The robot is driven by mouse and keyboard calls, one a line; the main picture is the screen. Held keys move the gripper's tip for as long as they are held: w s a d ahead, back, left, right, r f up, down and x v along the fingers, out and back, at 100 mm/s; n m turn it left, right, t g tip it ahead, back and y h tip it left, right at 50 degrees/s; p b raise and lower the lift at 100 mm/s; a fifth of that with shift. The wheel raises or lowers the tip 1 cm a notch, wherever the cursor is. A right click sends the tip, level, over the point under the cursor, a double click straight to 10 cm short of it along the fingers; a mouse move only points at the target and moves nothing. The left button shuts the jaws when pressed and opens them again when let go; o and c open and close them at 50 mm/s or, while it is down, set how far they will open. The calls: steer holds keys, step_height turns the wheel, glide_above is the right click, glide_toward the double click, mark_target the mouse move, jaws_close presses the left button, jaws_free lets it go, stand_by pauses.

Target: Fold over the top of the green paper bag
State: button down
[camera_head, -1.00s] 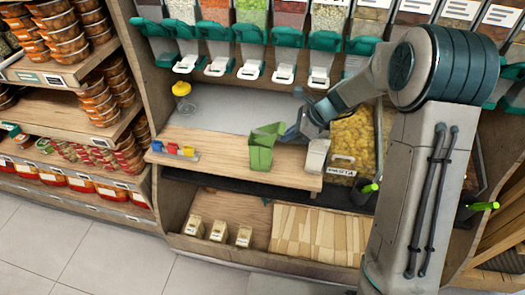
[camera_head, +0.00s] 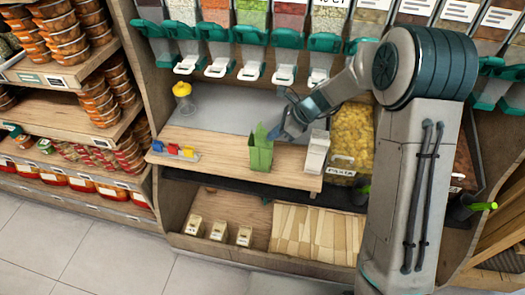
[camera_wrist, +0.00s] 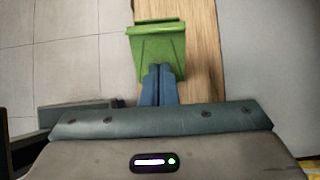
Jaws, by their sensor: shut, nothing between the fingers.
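The green paper bag (camera_head: 260,155) stands upright on the wooden counter (camera_head: 215,150). A pointed flap of its top sticks up in the head view. My gripper (camera_head: 274,133) is at the bag's upper right edge. In the wrist view, the bag (camera_wrist: 160,48) lies just beyond my gripper (camera_wrist: 160,72), whose two blue fingers are together with their tips over the bag's near side. Nothing shows between the fingers. I cannot tell whether the tips touch the bag.
A white carton (camera_head: 316,152) stands right of the bag. A yellow-topped jar (camera_head: 182,96) and small coloured blocks (camera_head: 175,150) are to the left. A bin of yellow pasta (camera_head: 352,138) is at the right. Dispensers with teal handles (camera_head: 250,50) line the back.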

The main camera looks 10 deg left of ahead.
stand_by(0.5)
steer(key=p+v, duration=0.2)
steer(key=v, duration=0.1)
steer(key=p+v, duration=0.2)
steer(key=shift+r, duration=0.55)
steer(key=s+d+r+n+t+h, duration=0.1)
steer(key=s+d+r+n+h, duration=0.2)
steer(key=s+d+r+n, duration=0.3)
steer(key=s+d+r+n+t+h, duration=0.1)
steer(key=s+d+r+n+h, duration=0.3)
steer(key=s+d+r+n, duration=0.3)
steer(key=s+d+n, duration=0.5)
steer(key=s+d, duration=0.1)
steer(key=s, duration=0.6)
steer(key=shift+s+t+h, duration=0.3)
steer(key=shift+s+t, duration=0.05)
steer(key=shift+t, duration=0.05)
steer(key=shift+a, duration=0.2)
